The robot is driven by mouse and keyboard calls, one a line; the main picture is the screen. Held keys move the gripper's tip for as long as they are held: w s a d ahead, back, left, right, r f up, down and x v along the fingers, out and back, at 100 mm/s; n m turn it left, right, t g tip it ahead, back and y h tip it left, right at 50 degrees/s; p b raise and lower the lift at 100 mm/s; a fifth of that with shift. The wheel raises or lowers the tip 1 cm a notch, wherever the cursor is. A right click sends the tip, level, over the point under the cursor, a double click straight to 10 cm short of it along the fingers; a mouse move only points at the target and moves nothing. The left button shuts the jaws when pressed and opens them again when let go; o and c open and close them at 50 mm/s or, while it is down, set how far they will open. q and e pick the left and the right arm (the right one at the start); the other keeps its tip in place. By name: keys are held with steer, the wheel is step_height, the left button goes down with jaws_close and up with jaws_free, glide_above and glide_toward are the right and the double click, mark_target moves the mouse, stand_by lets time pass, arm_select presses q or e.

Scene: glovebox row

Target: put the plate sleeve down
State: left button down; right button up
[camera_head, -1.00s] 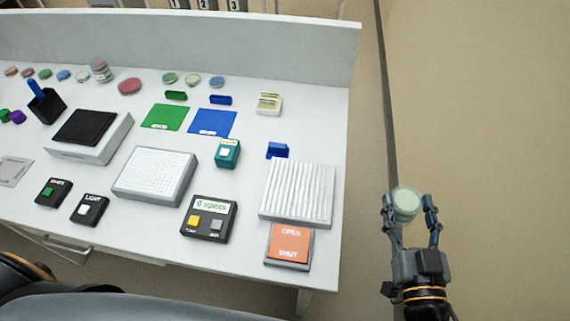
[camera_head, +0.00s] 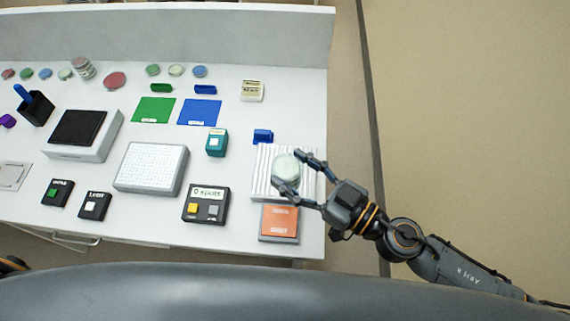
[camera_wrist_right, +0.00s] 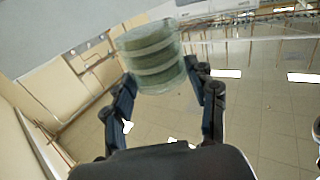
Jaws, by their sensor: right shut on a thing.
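The plate sleeve (camera_head: 286,168) is a short, clear stack of round plates with a pale green tint. My right gripper (camera_head: 305,177) is shut on it and holds it over the white ribbed rack (camera_head: 262,180) at the right end of the bench. In the right wrist view the sleeve (camera_wrist_right: 152,57) sits between the two fingers of my right gripper (camera_wrist_right: 163,88), with several layers showing. The height of the sleeve above the rack is hard to tell. My left gripper is not in view.
An orange OPEN/SHUT pad (camera_head: 279,222) lies in front of the rack. A small blue block (camera_head: 262,136) stands behind it, with a teal box (camera_head: 216,142) to the left. Green (camera_head: 153,110) and blue (camera_head: 199,112) mats lie farther back. The bench's right edge is close to the rack.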

mark_target(297, 174)
steer(key=shift+s+a+r+n+g+y+p, duration=0.1)
steer(key=shift+s+a+n+g+y+p, duration=0.3)
steer(key=shift+g, duration=0.3)
steer(key=shift+s+n+g+y+p, duration=0.3)
steer(key=shift+s+n+g+p, duration=0.25)
steer(key=shift+g+p, duration=0.2)
steer(key=w+f+n+g, duration=0.1)
steer(key=f, duration=0.1)
steer(key=w+d+f+n+g+y, duration=0.1)
steer(key=w+f, duration=0.1)
steer(key=shift+w+d+g, duration=0.1)
steer(key=shift+w+g, duration=0.15)
steer(key=shift+g, duration=0.1)
steer(key=w+f+b, duration=0.2)
steer(key=b, duration=0.2)
steer(key=w+f+b, duration=0.2)
steer(key=w+b, duration=0.1)
steer(key=w+d+f+b, duration=0.1)
steer(key=w+f+b, duration=0.1)
steer(key=w+b, duration=0.1)
steer(key=shift+f+b, duration=0.35)
steer(key=shift+b, duration=0.45)
steer(key=shift+w+d+f+b, duration=0.1)
steer(key=shift+w+f+b, duration=0.15)
steer(key=shift+w+b, duration=0.25)
step_height(297, 174, down, 4)
steer(key=b, duration=0.5)
steer(key=shift+w+r+b, duration=0.15)
steer(key=shift+b, duration=0.2)
steer(key=shift+r, duration=0.15)
